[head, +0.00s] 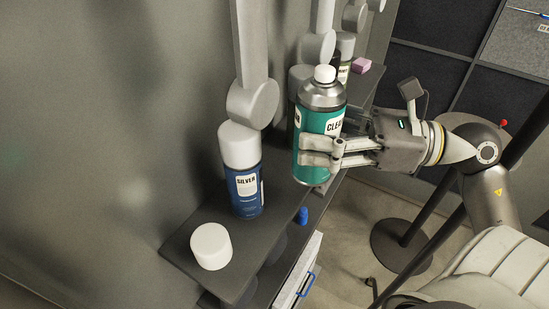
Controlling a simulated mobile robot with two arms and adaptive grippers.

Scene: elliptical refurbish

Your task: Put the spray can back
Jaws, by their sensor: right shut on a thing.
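A green spray can (313,125) labelled "CLE…" with a white nozzle top stands upright in my right gripper (322,152). The gripper comes in from the right and its fingers are shut on the can's lower half. The can is at the front edge of a dark narrow shelf (188,245). I cannot tell whether its base touches the shelf. A blue "SILVER" spray can (245,190) with a white cap stands on the shelf to the left. My left gripper is not in view.
A loose white cap (211,246) lies at the shelf's near end. Grey vertical brackets with round ends rise behind the cans. Further cans (345,58) and a pink block (361,65) sit at the far end. A small blue object (303,215) shows below the shelf edge.

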